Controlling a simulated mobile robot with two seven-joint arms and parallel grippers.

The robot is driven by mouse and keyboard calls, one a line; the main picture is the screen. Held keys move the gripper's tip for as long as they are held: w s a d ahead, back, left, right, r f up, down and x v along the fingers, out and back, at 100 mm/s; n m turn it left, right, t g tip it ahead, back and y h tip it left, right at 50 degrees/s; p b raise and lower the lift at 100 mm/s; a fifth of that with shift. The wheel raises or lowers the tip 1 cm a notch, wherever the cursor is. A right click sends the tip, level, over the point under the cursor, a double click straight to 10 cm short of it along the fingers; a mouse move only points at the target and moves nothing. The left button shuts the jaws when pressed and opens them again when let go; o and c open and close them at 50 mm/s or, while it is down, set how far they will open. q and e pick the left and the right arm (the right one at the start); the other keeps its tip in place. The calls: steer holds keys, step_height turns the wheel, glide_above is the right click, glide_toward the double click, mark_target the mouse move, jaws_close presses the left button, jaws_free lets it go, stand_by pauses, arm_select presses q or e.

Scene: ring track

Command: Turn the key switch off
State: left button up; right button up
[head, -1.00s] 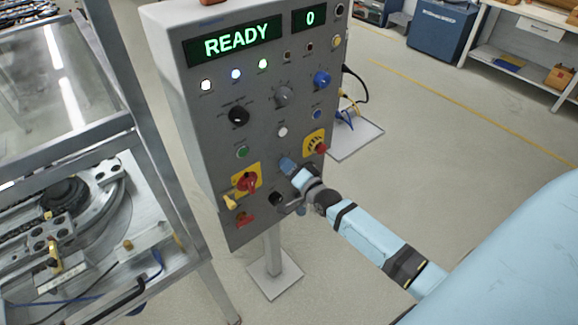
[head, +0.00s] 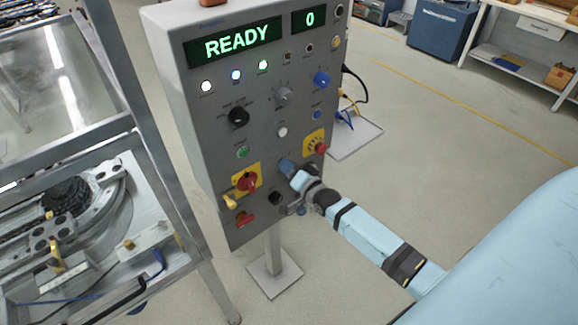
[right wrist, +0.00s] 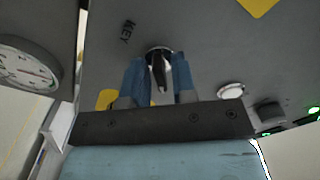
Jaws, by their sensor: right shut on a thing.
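The grey control panel (head: 205,150) stands on a post, with a green READY display (head: 243,39) and a 0 display (head: 310,18). The key switch (right wrist: 158,58) shows in the right wrist view beside the printed word KEY, as a round metal collar with a dark key. My right gripper (head: 286,168) is at the panel's lower middle and covers the switch in the head view. In the right wrist view its two blue fingers (right wrist: 159,78) are shut on the key, one on each side. The left gripper is out of view.
A red rotary handle on a yellow plate (head: 246,179) and a black knob (head: 275,198) sit left of my right gripper. A red button (head: 320,148) is close on its right. A metal-framed machine (head: 115,205) stands at the left. Open floor lies right of the panel.

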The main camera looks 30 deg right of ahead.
steer(key=n+p, duration=0.1)
steer(key=n, duration=0.8)
steer(key=shift+n+p, duration=0.3)
steer(key=shift+n, duration=0.1)
stand_by(0.4)
steer(key=o, duration=0.6)
steer(key=shift+s, duration=0.1)
steer(key=shift+s+d+b, duration=0.2)
steer(key=shift+s+b, duration=0.2)
steer(key=shift+s, duration=1.85)
steer(key=shift+s+d+b, duration=0.2)
steer(key=shift+s+b, duration=0.15)
steer(key=shift+s, duration=1.95)
steer(key=shift+s+d+b, duration=0.2)
steer(key=shift+s+b, duration=0.2)
steer(key=shift+s, duration=1.85)
